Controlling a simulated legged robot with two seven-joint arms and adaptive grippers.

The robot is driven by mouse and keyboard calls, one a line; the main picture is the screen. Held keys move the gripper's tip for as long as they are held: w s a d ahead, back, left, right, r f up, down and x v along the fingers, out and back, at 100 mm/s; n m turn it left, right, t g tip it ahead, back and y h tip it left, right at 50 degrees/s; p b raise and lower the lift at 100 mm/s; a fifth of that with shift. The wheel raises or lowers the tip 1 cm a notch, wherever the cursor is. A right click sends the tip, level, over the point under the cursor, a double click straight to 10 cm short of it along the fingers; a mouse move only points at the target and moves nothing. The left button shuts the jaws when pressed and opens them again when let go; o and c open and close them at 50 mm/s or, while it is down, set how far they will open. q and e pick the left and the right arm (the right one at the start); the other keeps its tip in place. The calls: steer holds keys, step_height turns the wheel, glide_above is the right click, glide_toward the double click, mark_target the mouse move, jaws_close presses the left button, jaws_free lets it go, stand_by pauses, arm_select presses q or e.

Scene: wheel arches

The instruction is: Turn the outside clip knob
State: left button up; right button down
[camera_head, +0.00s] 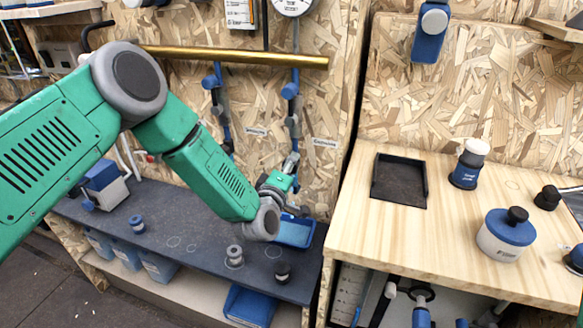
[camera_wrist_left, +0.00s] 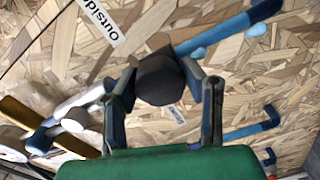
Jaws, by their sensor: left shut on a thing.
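The outside clip knob (camera_wrist_left: 160,80) is a dark round knob in the left wrist view, in front of the wood-chip wall. My left gripper (camera_wrist_left: 163,88) has one finger on each side of it and is shut on it. A white label (camera_wrist_left: 96,34) reading "Outside" is on the wall beside the knob; it also shows in the head view (camera_head: 324,143). In the head view my left gripper (camera_head: 291,168) is at the wall, at the lower end of the right-hand blue and grey fitting (camera_head: 294,125). The knob cannot be made out there. My right gripper is not in view.
A brass bar (camera_head: 235,56) crosses the wall above my arm. Below is a dark shelf (camera_head: 190,262) with small knobs and a blue tray (camera_head: 295,231). To the right, a wooden bench (camera_head: 365,245) holds a black tray (camera_head: 376,187) and a blue-lidded pot (camera_head: 505,240).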

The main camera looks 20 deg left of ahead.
arm_select(q)
steer(key=m, duration=0.3)
steer(key=f+m, duration=0.1)
steer(key=m, duration=0.1)
steer(key=shift+s+m, duration=0.25)
steer(key=shift+m, duration=2.25)
steer(key=o, duration=1.2)
steer(key=shift+r, duration=0.15)
steer(key=shift+c, duration=0.2)
steer(key=shift+r, duration=0.15)
steer(key=s, duration=1.2)
steer(key=shift+a, duration=0.25)
